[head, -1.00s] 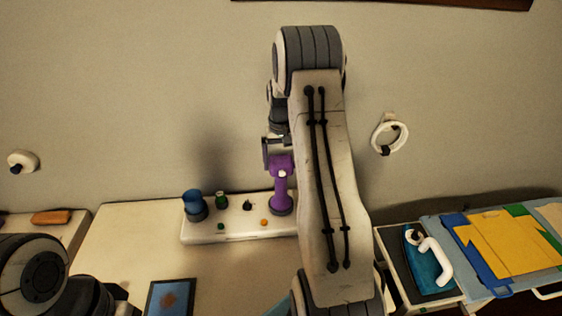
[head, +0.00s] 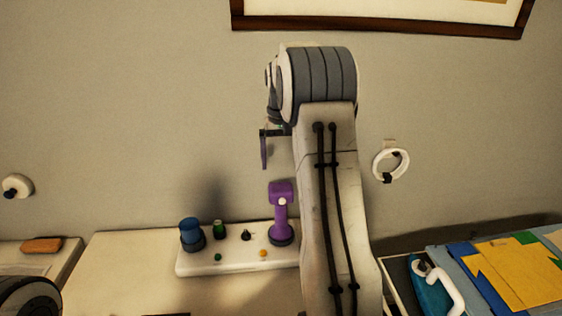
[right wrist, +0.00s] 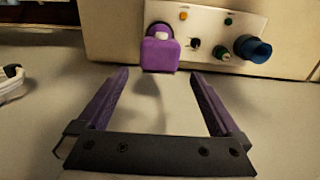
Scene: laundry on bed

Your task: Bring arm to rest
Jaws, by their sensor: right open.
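My right arm rises through the middle of the head view. My right gripper (head: 264,151) is partly hidden behind its wrist and hangs above and left of a purple handheld device (head: 281,205). In the right wrist view the two purple-sided fingers of the gripper (right wrist: 160,76) are spread with nothing between them. The device's purple top (right wrist: 160,53) shows beyond the fingertips, apart from them. The device stands upright on a white base panel (head: 235,262). Only a rounded part of my left arm shows at the lower left; its gripper is out of view.
A blue cup-like item (head: 191,233) and small knobs share the panel. A white ring (head: 391,161) is on the wall. At the lower right are an iron (head: 430,290) and folded yellow cloth (head: 515,275). A framed picture (head: 380,24) hangs above.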

